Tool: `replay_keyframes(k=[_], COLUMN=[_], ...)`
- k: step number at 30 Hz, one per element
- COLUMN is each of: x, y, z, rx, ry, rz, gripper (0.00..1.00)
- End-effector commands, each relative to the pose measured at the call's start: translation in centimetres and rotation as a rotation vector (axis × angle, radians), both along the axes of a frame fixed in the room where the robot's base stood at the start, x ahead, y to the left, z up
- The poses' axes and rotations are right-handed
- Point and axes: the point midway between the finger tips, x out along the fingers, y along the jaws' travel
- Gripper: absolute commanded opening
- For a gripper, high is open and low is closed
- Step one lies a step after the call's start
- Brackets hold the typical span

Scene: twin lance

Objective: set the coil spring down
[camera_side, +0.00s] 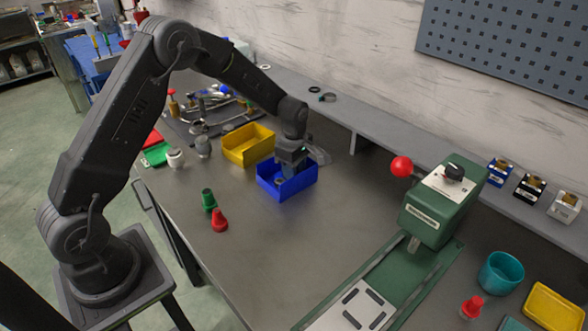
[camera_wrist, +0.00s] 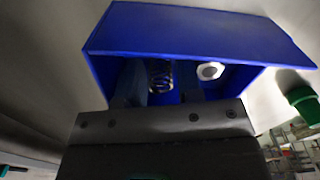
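The coil spring (camera_wrist: 160,76) shows in the wrist view as dark metal coils between the two fingers of my gripper (camera_wrist: 161,82). The fingers stand on either side of it, but I cannot tell whether both press on it. In the side view my gripper (camera_side: 290,168) points down into the blue bin (camera_side: 297,187), and its fingertips are partly hidden by the bin wall. The blue bin also surrounds the fingers in the wrist view (camera_wrist: 200,32). Whether the spring touches the bin floor cannot be seen.
A pale ring-shaped part (camera_wrist: 210,70) is in the bin beside the right finger. A yellow bin (camera_side: 247,146) stands close by to the left. Green (camera_side: 208,199) and red (camera_side: 219,221) cone-shaped pieces stand in front. A green press (camera_side: 440,205) is at the right. The table between is clear.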

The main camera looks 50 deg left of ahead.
Motion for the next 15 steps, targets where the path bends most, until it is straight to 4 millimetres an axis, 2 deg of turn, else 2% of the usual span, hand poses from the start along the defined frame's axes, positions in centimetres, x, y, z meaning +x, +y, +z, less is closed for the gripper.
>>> replay_keyframes(k=[5,15], x=[0.1,0.1], y=[0.0,0.0], z=[2.7,9.6], rx=[0.001,0.001], ry=[-0.006,-0.005], rz=[0.000,0.000], gripper=[0.33,0.33])
